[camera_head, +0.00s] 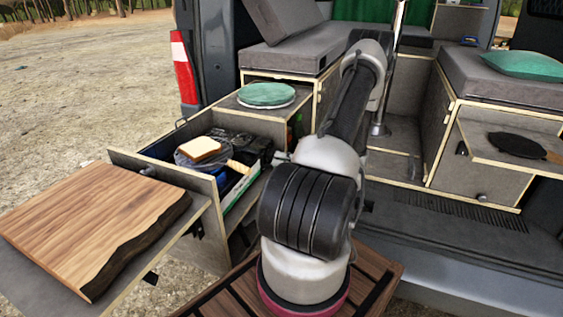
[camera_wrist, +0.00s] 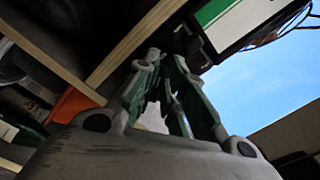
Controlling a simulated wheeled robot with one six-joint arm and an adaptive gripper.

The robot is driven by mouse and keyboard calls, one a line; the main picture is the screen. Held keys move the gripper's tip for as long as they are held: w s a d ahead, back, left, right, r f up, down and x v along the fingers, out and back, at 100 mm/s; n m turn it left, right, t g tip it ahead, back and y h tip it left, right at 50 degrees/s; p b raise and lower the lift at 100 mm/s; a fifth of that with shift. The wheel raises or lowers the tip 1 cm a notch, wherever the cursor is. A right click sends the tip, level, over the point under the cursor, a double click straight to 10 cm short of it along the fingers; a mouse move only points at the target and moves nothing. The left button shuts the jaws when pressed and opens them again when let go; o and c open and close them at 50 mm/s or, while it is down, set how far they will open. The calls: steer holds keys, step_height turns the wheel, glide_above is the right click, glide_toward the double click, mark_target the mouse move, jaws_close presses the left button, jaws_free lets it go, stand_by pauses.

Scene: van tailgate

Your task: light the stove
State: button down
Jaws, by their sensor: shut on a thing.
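The stove sits in the pulled-out drawer in the head view, its green-and-white front (camera_head: 236,190) towards me. A dark round pan (camera_head: 186,161) with a slice of bread (camera_head: 201,147) is on it. In the wrist view my gripper (camera_wrist: 170,58) is at the stove's green-and-white side (camera_wrist: 225,14), its fingers close together on a small dark part that looks like the stove knob (camera_wrist: 192,46). The fingertips partly hide that part, and its turn cannot be read. No flame is visible. In the head view my own arm hides the gripper.
A wooden board (camera_head: 95,225) lies on the flap left of the drawer (camera_head: 180,190). A green plate (camera_head: 267,94) rests on the counter behind. A dark pan (camera_head: 517,145) lies on the right shelf. Wooden drawer edges (camera_wrist: 130,45) run close to my gripper.

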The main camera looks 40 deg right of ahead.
steer(key=c, duration=1.5)
jaws_free()
